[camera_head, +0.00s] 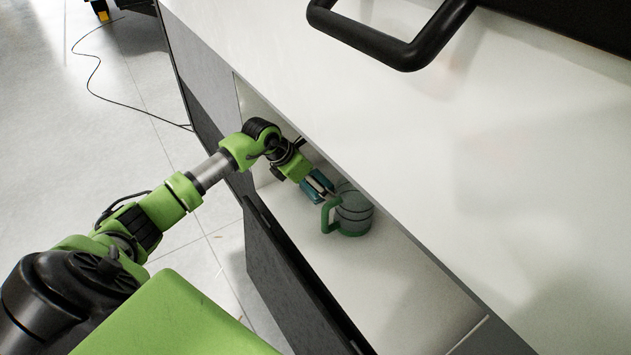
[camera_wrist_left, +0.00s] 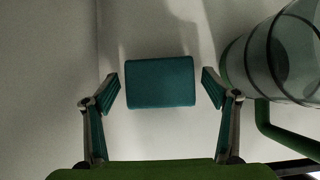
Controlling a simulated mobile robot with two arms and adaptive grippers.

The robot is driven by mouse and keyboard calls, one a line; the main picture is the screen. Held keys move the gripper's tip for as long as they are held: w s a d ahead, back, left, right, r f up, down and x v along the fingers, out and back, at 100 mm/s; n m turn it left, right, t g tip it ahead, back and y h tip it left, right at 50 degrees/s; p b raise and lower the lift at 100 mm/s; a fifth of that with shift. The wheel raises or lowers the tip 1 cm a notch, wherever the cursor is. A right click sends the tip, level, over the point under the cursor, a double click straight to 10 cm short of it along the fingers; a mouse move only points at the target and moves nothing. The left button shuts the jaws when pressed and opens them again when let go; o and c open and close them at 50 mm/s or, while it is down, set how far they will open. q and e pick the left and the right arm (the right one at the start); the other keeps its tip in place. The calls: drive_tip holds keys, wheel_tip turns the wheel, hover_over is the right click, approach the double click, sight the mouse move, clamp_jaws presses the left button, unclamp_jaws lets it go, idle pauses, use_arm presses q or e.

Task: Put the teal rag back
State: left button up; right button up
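In the left wrist view the teal rag (camera_wrist_left: 160,82) is a small folded block on a pale surface. It lies between the fingertips of my left gripper (camera_wrist_left: 160,76), with a gap on each side. The fingers are spread open and hold nothing. In the head view my left gripper (camera_head: 321,187) reaches into an open, white-lined compartment (camera_head: 397,288). Teal shows around its fingers there, but I cannot separate rag from finger pads. My right gripper is not in view.
A clear jug with dark bands (camera_head: 357,214) and a green handle stands close to the right of my left gripper; it also shows in the wrist view (camera_wrist_left: 290,58). A dark panel (camera_head: 290,285) edges the compartment. A white counter (camera_head: 430,150) overhangs it. The compartment's near right is clear.

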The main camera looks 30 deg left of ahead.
use_arm(q)
drive_tip(key=shift+r, duration=0.15)
drive_tip(key=shift+s+a+r, duration=0.2)
drive_tip(key=shift+r, duration=0.05)
drive_tip(key=b+v, duration=0.3)
drive_tip(key=v, duration=0.8)
drive_tip(key=shift+b, duration=0.35)
drive_tip(key=shift+r, duration=0.1)
